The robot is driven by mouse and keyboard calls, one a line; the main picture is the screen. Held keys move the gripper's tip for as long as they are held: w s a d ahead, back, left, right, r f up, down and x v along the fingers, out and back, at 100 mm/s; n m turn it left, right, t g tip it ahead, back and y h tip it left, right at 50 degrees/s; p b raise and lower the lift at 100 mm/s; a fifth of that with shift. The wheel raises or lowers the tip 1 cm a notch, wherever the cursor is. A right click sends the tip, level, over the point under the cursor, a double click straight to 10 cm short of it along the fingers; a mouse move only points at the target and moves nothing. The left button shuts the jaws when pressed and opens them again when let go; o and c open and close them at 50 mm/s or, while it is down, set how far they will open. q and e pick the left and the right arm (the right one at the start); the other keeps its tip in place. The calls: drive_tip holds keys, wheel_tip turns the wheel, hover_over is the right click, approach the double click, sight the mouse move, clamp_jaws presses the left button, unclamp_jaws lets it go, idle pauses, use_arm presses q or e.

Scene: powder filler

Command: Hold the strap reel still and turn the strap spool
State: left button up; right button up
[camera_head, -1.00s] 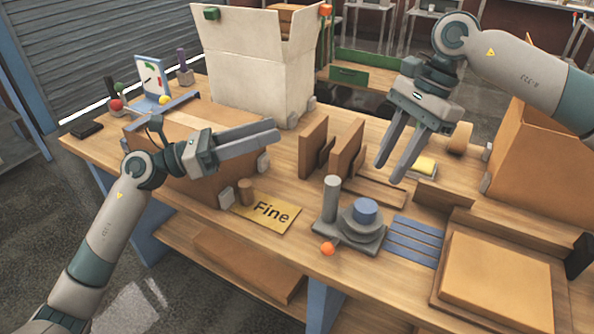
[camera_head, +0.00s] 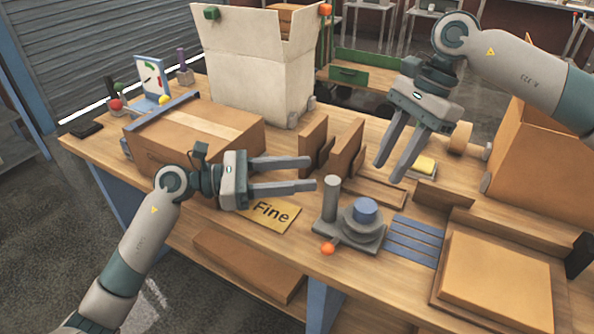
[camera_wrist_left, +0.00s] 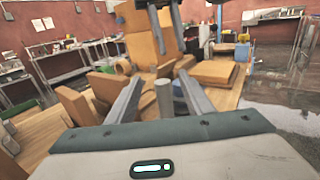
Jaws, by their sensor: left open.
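The strap reel (camera_head: 330,200) is a grey base with an upright grey post, standing near the table's front edge. The strap spool (camera_head: 365,210) is a blue cylinder on a round grey step at the base's right. My left gripper (camera_head: 310,174) is open and empty, its fingers pointing right toward the post, just short of it. In the left wrist view the grey post (camera_wrist_left: 164,98) shows between the two fingers, ahead of them. My right gripper (camera_head: 390,172) is open and empty, pointing down above and behind the spool.
An orange ball (camera_head: 327,249) lies at the base's front. A "Fine" sign (camera_head: 270,213) lies left of the reel. Blue slats (camera_head: 413,240) and a cardboard stack (camera_head: 495,278) are at right. Upright brown panels (camera_head: 346,150) stand behind. A taped carton (camera_head: 190,135) is behind my left gripper.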

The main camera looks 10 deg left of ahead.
use_arm(q)
approach(332, 198)
drive_tip(key=shift+w+d+f, duration=0.25)
drive_tip(key=shift+w+d, duration=0.3)
drive_tip(key=shift+w, duration=0.05)
drive_tip(key=shift+w+d+f, duration=0.25)
drive_tip(key=shift+w+d, duration=0.3)
drive_tip(key=shift+w, duration=0.05)
drive_tip(key=x, duration=0.5)
drive_tip(key=shift+w+d+f, duration=0.1)
drive_tip(key=shift+d+f, duration=0.15)
drive_tip(key=shift+d, duration=0.15)
drive_tip(key=shift+x, duration=0.85)
drive_tip(key=shift+c, duration=0.2)
